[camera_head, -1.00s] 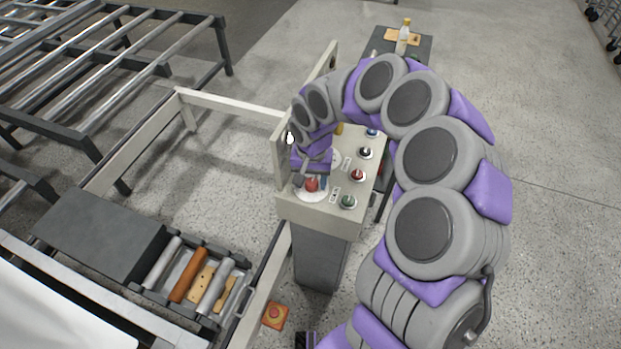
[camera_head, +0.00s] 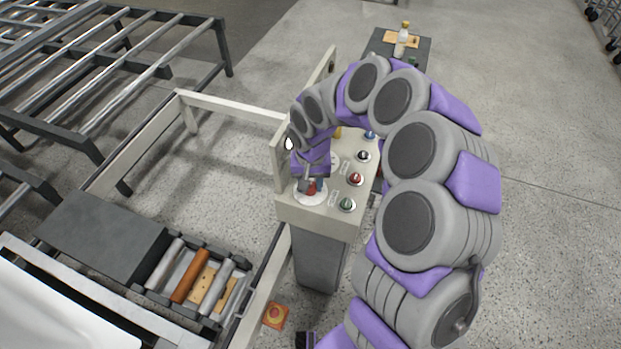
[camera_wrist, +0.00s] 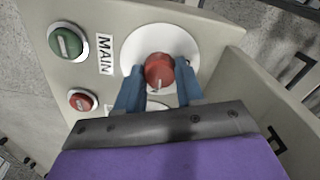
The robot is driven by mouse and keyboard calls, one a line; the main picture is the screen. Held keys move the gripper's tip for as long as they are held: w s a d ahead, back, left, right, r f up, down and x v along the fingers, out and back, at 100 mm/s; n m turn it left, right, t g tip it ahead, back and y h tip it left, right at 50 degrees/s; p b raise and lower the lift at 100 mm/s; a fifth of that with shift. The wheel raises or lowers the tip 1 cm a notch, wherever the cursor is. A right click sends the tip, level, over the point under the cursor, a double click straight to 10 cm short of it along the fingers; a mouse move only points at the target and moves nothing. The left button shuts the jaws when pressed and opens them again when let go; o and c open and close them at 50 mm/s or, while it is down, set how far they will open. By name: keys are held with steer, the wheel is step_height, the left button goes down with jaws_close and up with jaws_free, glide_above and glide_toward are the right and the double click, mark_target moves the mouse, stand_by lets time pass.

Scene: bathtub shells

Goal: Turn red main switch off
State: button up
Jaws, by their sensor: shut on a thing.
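The red main switch (camera_wrist: 159,71) is a round red knob with a pale mark, on a white round plate (camera_wrist: 133,48) beside a "MAIN" label (camera_wrist: 104,54) in the wrist view. My gripper (camera_wrist: 160,80) has one blue finger on each side of the knob and is shut on it. In the head view the red switch (camera_head: 311,189) shows at the near left corner of the control panel (camera_head: 320,213), partly covered by my gripper (camera_head: 309,183) coming down from above.
A green button (camera_wrist: 68,42) and a smaller red button (camera_wrist: 82,100) sit beside the switch. A raised side wall (camera_head: 281,158) edges the panel on the left. A small table (camera_head: 420,48) with a bottle (camera_head: 402,38) stands behind. Roller frames (camera_head: 100,60) fill the left.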

steer(key=n+p, duration=0.1)
steer(key=p, duration=0.1)
steer(key=n+p, duration=0.2)
steer(key=shift+s+r+n, duration=0.1)
steer(key=shift+r+n, duration=0.1)
steer(key=shift+n, duration=0.1)
steer(key=n+p, duration=0.4)
steer(key=shift+n, duration=0.3)
steer(key=n+p, duration=0.2)
steer(key=n, duration=0.1)
steer(key=shift+f+n, duration=0.1)
steer(key=shift+n, duration=0.2)
steer(key=shift+n+p, duration=1.45)
steer(key=shift+n, duration=0.75)
steer(key=shift+f, duration=0.1)
steer(key=o, duration=1)
steer(key=shift+o, duration=0.2)
